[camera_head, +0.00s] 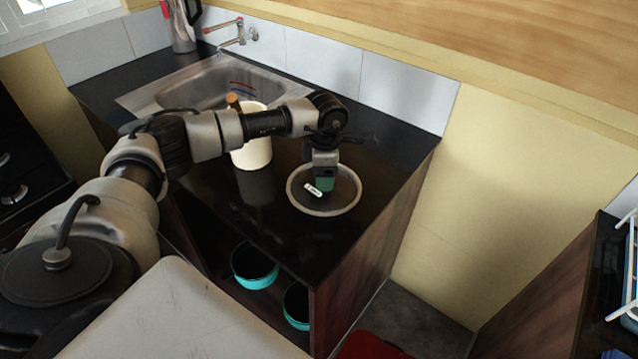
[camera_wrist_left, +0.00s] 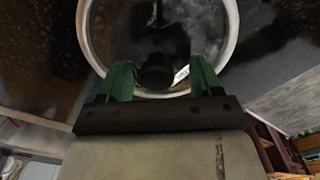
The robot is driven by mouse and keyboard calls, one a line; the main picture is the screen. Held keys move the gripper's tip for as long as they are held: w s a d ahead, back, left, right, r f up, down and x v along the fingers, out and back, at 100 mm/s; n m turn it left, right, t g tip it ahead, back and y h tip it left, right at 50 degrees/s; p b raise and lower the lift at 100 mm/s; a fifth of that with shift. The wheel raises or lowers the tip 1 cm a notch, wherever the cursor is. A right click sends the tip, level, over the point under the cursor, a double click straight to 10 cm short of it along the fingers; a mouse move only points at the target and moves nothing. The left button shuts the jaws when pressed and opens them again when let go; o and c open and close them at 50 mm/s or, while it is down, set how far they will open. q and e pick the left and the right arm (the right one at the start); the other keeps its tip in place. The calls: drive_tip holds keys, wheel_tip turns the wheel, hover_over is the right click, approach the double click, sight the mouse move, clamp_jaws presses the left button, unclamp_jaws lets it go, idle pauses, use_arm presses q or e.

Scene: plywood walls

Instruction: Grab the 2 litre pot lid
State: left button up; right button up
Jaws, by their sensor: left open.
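The pot lid (camera_head: 330,208) lies flat on the black counter, a dark round disc with a pale metal rim and a white label. It also shows in the left wrist view (camera_wrist_left: 228,40), where its dark knob (camera_wrist_left: 157,72) sits between my green fingertips. My left gripper (camera_head: 325,184) points down over the lid, open, with one finger on each side of the knob (camera_wrist_left: 157,78). Whether the fingers touch the knob cannot be told. In the head view the gripper hides the knob. My right gripper is not in view.
A cream pot (camera_head: 252,152) stands on the counter behind my left arm, near the metal sink (camera_head: 200,88). Teal bowls (camera_head: 254,268) sit on the shelf below. The counter's right edge (camera_head: 385,225) is close to the lid. A yellow wall (camera_head: 480,190) stands to the right.

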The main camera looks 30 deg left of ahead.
use_arm(q)
drive_tip(key=c, duration=1.1)
drive_tip(key=shift+r, duration=0.1)
drive_tip(key=shift+c, duration=0.2)
